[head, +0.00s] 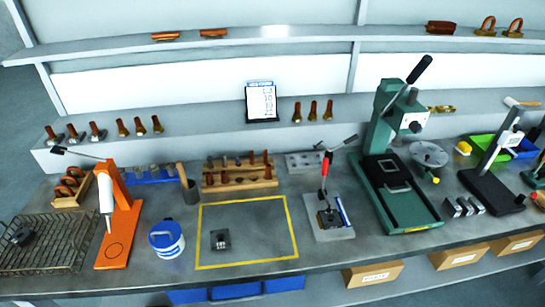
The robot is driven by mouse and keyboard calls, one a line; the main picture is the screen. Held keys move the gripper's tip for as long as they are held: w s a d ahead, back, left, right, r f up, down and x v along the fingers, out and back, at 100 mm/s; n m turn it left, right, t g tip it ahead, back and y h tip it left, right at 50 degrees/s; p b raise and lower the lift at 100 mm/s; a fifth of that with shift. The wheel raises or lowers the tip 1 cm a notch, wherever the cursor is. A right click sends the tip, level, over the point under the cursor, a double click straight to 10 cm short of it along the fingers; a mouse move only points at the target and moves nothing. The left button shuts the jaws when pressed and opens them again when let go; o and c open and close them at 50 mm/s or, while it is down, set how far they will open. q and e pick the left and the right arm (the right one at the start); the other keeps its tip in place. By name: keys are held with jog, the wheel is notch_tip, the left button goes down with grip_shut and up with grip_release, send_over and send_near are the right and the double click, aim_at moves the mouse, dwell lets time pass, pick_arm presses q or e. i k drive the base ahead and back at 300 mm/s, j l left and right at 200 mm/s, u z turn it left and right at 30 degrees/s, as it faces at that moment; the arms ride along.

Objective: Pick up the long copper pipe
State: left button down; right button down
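I cannot tell for certain which piece is the long copper pipe. A wooden rack (240,179) at the middle back of the bench holds several short upright pieces, some of them copper-coloured. Two copper-coloured pieces lie flat on the upper shelf at left, a left one (165,36) and a right one (213,32). Several upright copper fittings (140,127) stand on the lower shelf at left, and more (313,110) stand near its middle. Neither my left nor my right gripper shows in the head view.
A wire mesh (50,255) lies far left.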

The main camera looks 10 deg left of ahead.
aim_at(268, 166)
jog(key=i+l, duration=0.1)
jog(key=l, duration=0.6)
jog(key=i+l, duration=0.1)
jog(key=l, duration=0.6)
jog(key=i+j+u, duration=0.05)
